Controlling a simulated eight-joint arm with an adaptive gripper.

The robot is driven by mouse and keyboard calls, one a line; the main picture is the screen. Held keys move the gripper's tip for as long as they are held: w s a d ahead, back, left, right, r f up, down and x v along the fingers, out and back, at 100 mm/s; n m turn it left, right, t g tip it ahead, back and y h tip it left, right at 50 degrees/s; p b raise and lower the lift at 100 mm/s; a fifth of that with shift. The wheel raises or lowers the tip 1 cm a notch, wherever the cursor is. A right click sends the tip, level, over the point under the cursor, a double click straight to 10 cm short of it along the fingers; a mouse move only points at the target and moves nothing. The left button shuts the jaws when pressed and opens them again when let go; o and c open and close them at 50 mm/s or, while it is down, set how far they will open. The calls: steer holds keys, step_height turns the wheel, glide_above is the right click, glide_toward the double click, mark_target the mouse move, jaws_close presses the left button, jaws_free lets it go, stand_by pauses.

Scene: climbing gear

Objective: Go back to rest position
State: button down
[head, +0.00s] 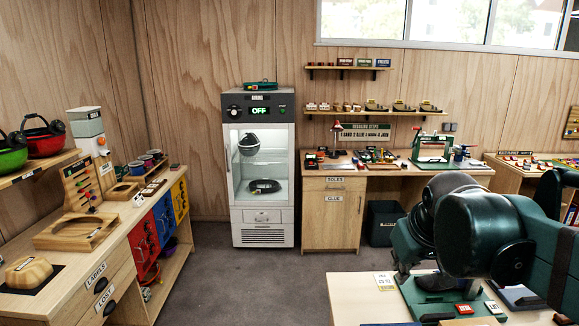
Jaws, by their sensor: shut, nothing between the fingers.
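My arm reaches in from the right edge, with its dark green links large in the lower right of the head view. The links bend over the near table (360,300). I cannot make out my gripper's fingers; the arm's own links cover that area. No held thing shows.
A white cabinet (237,215) marked OFF stands at the back, with a dark coil and a helmet inside. A wooden workbench (335,213) with tools is right of it. A long counter (75,270) with bins runs along the left. A dark bin (383,222) stands on the floor. The middle floor is clear.

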steer(key=s+a+f+m, duration=0.1)
steer(key=s+a+f, duration=0.1)
steer(key=s+f, duration=0.3)
steer(key=s+a+f+m+t, duration=0.1)
steer(key=s+a+f, duration=0.1)
steer(key=s+f, duration=0.4)
steer(key=shift+s+a+y+b, duration=0.3)
steer(key=shift+s+b, duration=0.1)
steer(key=shift+s, duration=0.6)
stand_by(0.8)
